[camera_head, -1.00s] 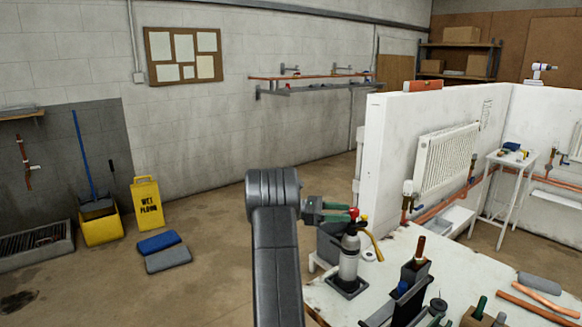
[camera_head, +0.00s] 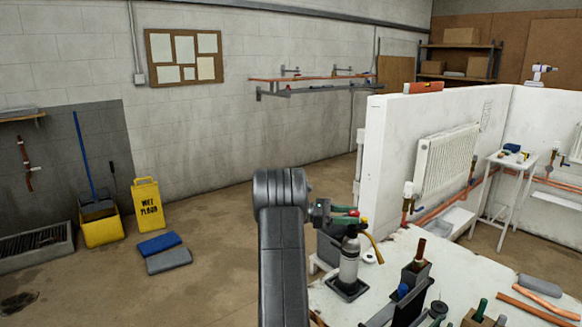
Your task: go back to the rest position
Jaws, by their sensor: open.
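My arm rises in the lower middle, and its dark wrist joint is in front of the bare floor. My gripper (camera_head: 333,214) points right from behind that joint, small and partly hidden. It is open, and I see nothing held in it. Just below and right of it a grey bottle (camera_head: 349,262) stands upright in a dark holder at the left end of the white bench (camera_head: 450,262). Red and green parts show around the gripper and the bottle's top; I cannot tell whether they touch.
On the bench are a dark tool caddy (camera_head: 414,275), copper pipes (camera_head: 535,303) and a grey roll (camera_head: 540,284). A white partition (camera_head: 385,150) with a radiator (camera_head: 446,160) stands behind. Open floor lies left, with a yellow wet-floor sign (camera_head: 148,205) and folded cloths (camera_head: 168,261).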

